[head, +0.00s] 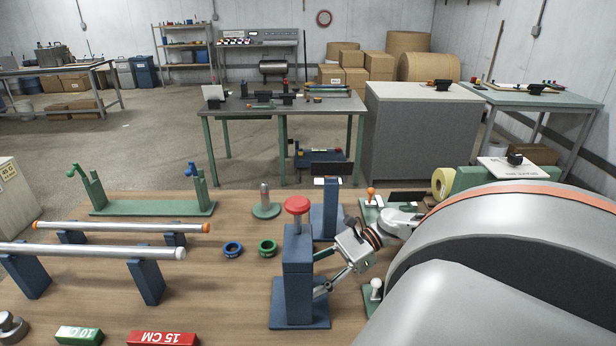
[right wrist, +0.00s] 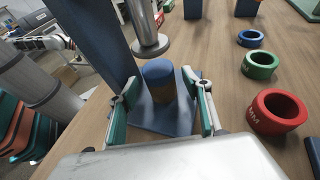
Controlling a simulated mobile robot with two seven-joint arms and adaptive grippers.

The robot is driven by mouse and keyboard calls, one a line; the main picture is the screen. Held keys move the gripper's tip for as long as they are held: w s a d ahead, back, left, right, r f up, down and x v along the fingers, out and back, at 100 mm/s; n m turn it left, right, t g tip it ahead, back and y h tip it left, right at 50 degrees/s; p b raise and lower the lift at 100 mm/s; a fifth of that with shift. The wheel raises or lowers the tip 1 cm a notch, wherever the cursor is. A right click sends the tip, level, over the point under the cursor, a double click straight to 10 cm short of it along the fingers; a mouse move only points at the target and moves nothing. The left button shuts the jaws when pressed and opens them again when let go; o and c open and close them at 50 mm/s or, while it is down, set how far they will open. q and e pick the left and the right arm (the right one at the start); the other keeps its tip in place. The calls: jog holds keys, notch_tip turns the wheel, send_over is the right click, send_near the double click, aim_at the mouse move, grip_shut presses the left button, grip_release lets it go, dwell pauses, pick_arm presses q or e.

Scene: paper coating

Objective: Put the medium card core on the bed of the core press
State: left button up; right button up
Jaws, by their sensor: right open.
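The core press (head: 298,270) is a blue upright with a red knob on top, near the front middle of the table. Its blue base plate also shows in the right wrist view (right wrist: 150,125). My right gripper (right wrist: 163,98) is open, with one finger on each side of the cylinder and visible gaps. It also shows beside the press in the head view (head: 324,272). My left gripper is out of view.
A blue ring (head: 233,249) and a green ring (head: 267,247) lie left of the press. A red ring (right wrist: 278,110) shows in the right wrist view. A metal piece (right wrist: 150,40) is close beyond the cylinder. Rods on blue stands (head: 145,282) occupy the left.

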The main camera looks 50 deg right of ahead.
jog(key=shift+r, duration=0.15)
jog(key=shift+v, duration=3.75)
